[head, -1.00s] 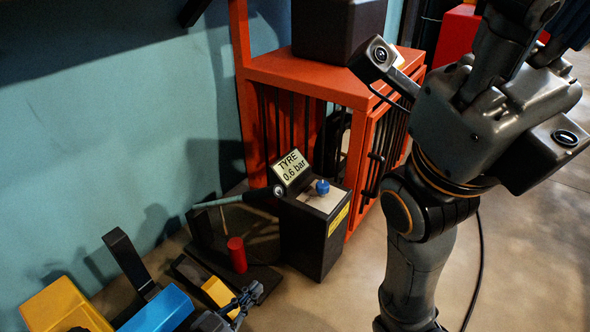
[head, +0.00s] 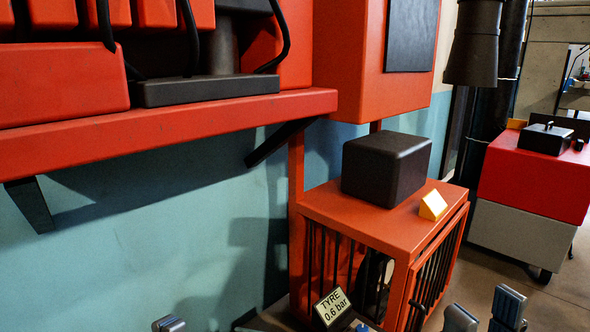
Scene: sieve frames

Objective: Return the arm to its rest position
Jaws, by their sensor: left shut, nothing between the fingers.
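My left gripper (head: 168,324) shows only as a small grey tip at the bottom edge of the head view, left of centre. It is shut and empty; the rest of it and its arm are below the frame. My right gripper (head: 484,312) is at the bottom edge, right of centre. Its two grey fingertips stand apart with nothing visible between them. The rest of the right arm is out of view.
An orange cage cabinet (head: 385,222) bears a dark box (head: 387,170) and a yellow wedge (head: 433,205). A "TYRE 0.6 bar" sign (head: 332,306) stands in front. A red wall shelf (head: 180,130) juts out at upper left. A red-topped cart (head: 530,180) stands at right.

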